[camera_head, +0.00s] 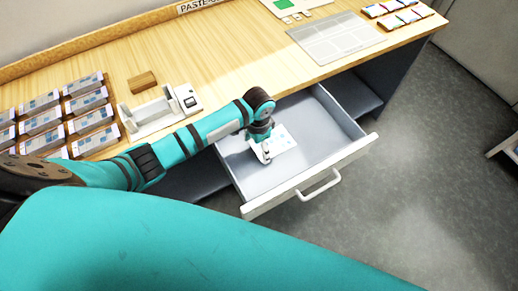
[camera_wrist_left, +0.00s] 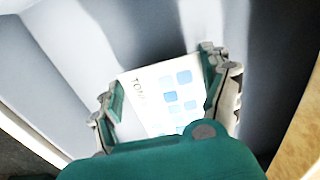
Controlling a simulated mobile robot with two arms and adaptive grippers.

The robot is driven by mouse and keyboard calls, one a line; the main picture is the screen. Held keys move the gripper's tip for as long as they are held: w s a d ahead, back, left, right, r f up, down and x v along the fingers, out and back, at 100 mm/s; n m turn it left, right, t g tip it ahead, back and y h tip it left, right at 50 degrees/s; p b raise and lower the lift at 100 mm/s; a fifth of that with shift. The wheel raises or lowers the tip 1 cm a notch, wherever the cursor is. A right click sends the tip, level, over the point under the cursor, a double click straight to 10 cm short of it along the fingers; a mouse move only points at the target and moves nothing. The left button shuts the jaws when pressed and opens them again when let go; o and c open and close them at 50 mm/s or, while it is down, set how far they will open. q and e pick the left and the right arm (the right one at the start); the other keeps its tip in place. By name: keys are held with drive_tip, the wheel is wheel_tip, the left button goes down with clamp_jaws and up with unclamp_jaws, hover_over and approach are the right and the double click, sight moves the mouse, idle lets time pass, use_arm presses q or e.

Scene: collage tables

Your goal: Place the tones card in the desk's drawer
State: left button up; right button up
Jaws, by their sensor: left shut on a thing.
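The tones card (camera_head: 284,139) is white with blue squares and is inside the open drawer (camera_head: 318,128) of the desk. My left gripper (camera_head: 264,152) reaches down into the drawer and is shut on the card. In the left wrist view the card (camera_wrist_left: 165,92) sits between the two fingers of my left gripper (camera_wrist_left: 162,95), with the letters "TON" and blue squares showing. I cannot tell whether the card touches the drawer floor. My right gripper is not in view.
The wooden desk top (camera_head: 235,50) holds stacks of cards (camera_head: 40,125) at left, a white device (camera_head: 160,108), a wooden block (camera_head: 142,82), a grey gridded sheet (camera_head: 335,38) and small coloured packs (camera_head: 400,15). The drawer is otherwise empty where visible. Grey floor lies at right.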

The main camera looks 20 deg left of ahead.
sight(258, 150)
use_arm(q)
wheel_tip(258, 150, down, 3)
drive_tip(key=shift+f, duration=0.35)
drive_tip(key=shift+s+f, duration=0.2)
drive_tip(key=shift+s, duration=0.05)
drive_tip(key=shift+s+f, duration=0.1)
drive_tip(key=shift+f, duration=0.05)
drive_tip(key=shift+c, duration=0.7)
drive_tip(key=o, duration=0.7)
drive_tip(key=shift+f, duration=0.1)
drive_tip(key=shift+o, duration=0.5)
drive_tip(key=shift+f, duration=0.1)
drive_tip(key=r, duration=1.2)
drive_tip(key=shift+w+r, duration=0.3)
drive_tip(key=shift+w, duration=0.05)
drive_tip(key=shift+r, duration=0.55)
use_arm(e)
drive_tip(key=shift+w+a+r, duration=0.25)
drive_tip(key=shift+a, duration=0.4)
